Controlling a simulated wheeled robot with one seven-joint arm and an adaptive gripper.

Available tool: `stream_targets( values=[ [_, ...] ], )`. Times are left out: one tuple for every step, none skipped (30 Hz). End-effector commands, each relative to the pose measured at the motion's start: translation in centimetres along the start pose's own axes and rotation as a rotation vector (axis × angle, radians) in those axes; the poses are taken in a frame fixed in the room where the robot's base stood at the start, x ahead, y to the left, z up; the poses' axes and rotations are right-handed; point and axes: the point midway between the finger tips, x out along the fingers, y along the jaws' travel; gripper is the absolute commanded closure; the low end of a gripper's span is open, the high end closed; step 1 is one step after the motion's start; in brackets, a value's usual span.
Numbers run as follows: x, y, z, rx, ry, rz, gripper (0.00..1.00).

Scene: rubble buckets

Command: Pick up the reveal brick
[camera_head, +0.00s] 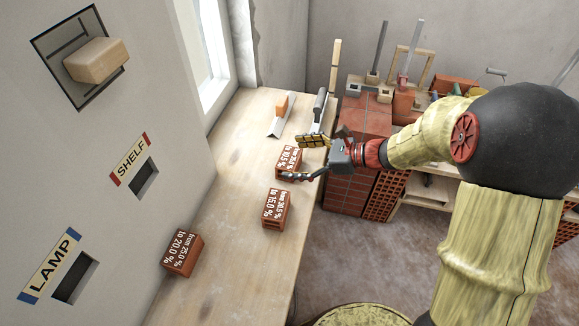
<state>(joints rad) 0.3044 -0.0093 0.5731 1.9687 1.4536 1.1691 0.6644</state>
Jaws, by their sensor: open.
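Three red bricks with white percentage lettering lie on the wooden bench: a far one (287,162), a middle one (277,209) and a near-left one (182,255). The near-left brick's lettering appears to read "from 25.0 % to 20.0 %". A plain tan brick (97,61) sticks out of a dark-framed opening in the white wall panel. No brick shows the word "reveal", so I cannot tell which one it names. My gripper (303,159) is open at the far brick, its fingers spread on either side of it in the picture. Contact cannot be made out.
The wall panel has slots labelled SHELF (145,180) and LAMP (75,277). Trowel-like tools (318,108) lie at the bench's (235,290) far end. Stacked red bricks (357,145) stand beyond its right edge. The near bench right of the near-left brick is clear.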

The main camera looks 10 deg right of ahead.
Motion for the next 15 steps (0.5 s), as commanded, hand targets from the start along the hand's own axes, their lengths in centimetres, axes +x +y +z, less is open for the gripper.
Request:
stream_targets(
  values=[
    [0.9,0.1,-0.2,-0.001,0.0,0.002,0.11],
    [1.2,0.1,-0.2,-0.001,0.001,0.002,0.11],
    [1.5,0.1,-0.2,-0.001,0.001,0.002,0.11],
    [1.7,0.1,-0.1,-0.002,0.001,0.002,0.11],
    [1.9,0.1,-0.1,-0.001,0.001,0.001,0.11],
    [2.0,0.0,-0.1,-0.001,0.0,0.0,0.11],
    [2.0,0.0,0.0,-0.001,0.0,0.0,0.11],
    [2.0,0.0,0.0,-0.001,0.0,-0.001,0.11],
    [2.0,0.0,0.0,-0.001,0.0,-0.001,0.11],
    [2.0,0.0,0.0,-0.001,0.0,-0.001,0.11],
    [2.0,0.0,0.0,-0.001,0.0,-0.001,0.11],
    [2.0,0.0,0.0,-0.001,0.0,-0.001,0.11],
    [2.0,0.0,0.0,-0.001,0.0,-0.001,0.11],
    [1.9,0.0,0.0,-0.002,0.0,-0.001,0.13],
    [1.9,0.0,0.0,-0.002,0.001,-0.001,0.15]
  ],
)
